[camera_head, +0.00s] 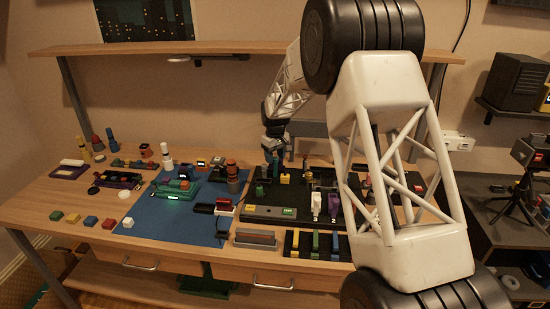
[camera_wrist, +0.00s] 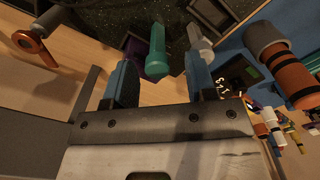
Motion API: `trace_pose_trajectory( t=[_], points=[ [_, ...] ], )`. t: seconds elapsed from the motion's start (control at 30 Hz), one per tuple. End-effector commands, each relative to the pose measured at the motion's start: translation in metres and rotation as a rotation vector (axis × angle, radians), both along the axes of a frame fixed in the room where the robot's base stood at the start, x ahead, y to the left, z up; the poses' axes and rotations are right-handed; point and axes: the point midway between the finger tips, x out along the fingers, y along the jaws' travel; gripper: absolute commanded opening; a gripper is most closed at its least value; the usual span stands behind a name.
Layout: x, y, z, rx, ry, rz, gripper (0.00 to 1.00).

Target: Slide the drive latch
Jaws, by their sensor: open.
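My gripper (camera_wrist: 159,62) shows in the wrist view as two blue fingers, spread open. A teal, rod-like handle (camera_wrist: 157,52) appears between them, with a gap on each side. Behind it is a dark purple block (camera_wrist: 135,50). A grey-tipped rod (camera_wrist: 197,38) lies just beyond the right finger. I cannot tell which part is the drive latch. In the head view my gripper (camera_head: 275,150) hangs over the back of the bench, above the dark panel (camera_head: 300,165). The parts right under it are small and partly hidden there.
An orange and grey cylinder (camera_wrist: 290,72) stands right of the fingers in the wrist view. An orange ring-shaped part (camera_wrist: 32,42) is at upper left. The blue mat (camera_head: 165,220) holds a green device (camera_head: 180,187). Coloured blocks (camera_head: 90,221) lie at the bench's left front.

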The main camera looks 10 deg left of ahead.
Motion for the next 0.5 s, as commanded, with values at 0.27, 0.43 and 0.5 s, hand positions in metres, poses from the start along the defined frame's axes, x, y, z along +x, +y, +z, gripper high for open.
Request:
trace_pose_trajectory(
  t=[0.27, 0.43, 0.5],
  points=[
    [0.000, 0.000, 0.030, 0.001, -0.002, 0.000, 0.51],
    [0.000, 0.000, 0.052, 0.001, -0.002, 0.000, 0.51],
    [0.000, 0.000, 0.059, 0.001, -0.002, 0.000, 0.51]
  ],
)
